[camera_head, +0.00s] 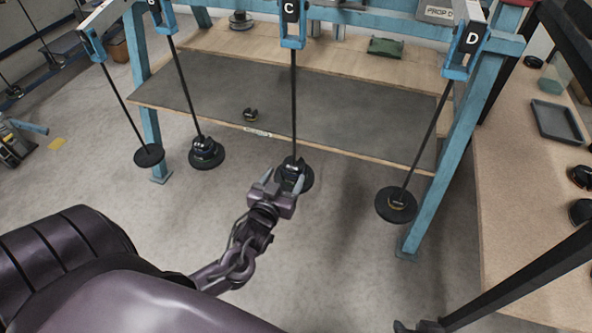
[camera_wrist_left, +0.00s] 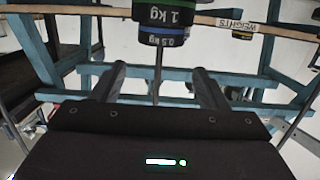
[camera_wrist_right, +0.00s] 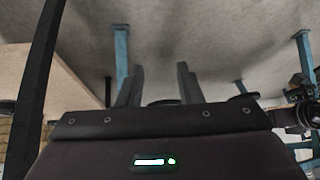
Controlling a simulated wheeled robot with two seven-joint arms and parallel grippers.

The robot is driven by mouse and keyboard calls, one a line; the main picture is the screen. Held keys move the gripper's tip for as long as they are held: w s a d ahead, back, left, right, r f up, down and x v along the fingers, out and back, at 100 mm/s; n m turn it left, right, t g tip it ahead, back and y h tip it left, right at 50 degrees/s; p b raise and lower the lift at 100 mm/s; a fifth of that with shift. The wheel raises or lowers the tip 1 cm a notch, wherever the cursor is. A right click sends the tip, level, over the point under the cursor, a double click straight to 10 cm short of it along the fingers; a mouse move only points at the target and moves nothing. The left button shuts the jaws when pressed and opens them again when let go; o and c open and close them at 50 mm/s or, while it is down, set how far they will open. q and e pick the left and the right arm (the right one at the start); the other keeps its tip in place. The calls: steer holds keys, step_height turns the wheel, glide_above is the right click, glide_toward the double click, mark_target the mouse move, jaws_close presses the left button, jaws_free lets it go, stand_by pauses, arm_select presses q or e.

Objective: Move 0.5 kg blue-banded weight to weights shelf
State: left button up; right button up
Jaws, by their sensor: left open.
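The blue-banded 0.5 kg weight (camera_wrist_left: 163,40) shows in the left wrist view, which looks upside down. It sits around the rod of hanger C (camera_head: 293,100), stacked against a green-banded 1 kg weight (camera_wrist_left: 165,14). In the head view, the stack (camera_head: 292,166) is partly hidden behind my left gripper (camera_head: 282,183). That gripper is open, its fingers apart on either side of the rod line, apart from the weight. The weights shelf (camera_head: 330,118) is a dark-topped board with a WEIGHTS label. My right gripper (camera_wrist_right: 160,75) is open and empty.
A small dark weight (camera_head: 250,114) stands on the shelf. Hangers to the left and hanger D (camera_head: 397,203) at right also carry discs. A blue frame post (camera_head: 440,170) stands right of the shelf. A side bench (camera_head: 510,200) holds a tray (camera_head: 557,121).

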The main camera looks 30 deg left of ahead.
mark_target(290, 172)
arm_select(q)
steer(key=shift+w+a+f+b, duration=0.15)
steer(key=shift+w+f+b, duration=0.45)
steer(key=shift+b, duration=0.05)
steer(key=shift+w+f, duration=0.1)
steer(key=shift+w, duration=0.1)
steer(key=shift+w+a+f+b, duration=0.15)
steer(key=shift+w+f+b, duration=0.3)
steer(key=shift+b, duration=0.45)
arm_select(e)
steer(key=w+a+r+t+y, duration=0.35)
steer(key=w+r+t, duration=0.6)
steer(key=r, duration=0.55)
arm_select(q)
steer(key=shift+w+a+f+b, duration=0.1)
steer(key=shift+w+f+b, duration=0.05)
steer(key=shift+w+b, duration=0.25)
steer(key=b+x, duration=0.1)
steer(key=x, duration=0.3)
steer(key=shift+s+f, duration=0.1)
steer(key=shift+f, duration=0.05)
steer(key=shift+w+a, duration=0.1)
steer(key=shift+w, duration=0.2)
arm_select(e)
step_height(290, 172, up, 15)
steer(key=d+t+y, duration=0.2)
steer(key=t+y, duration=0.1)
steer(key=t, duration=0.4)
steer(key=shift+s+r, duration=0.2)
steer(key=shift+s, duration=0.25)
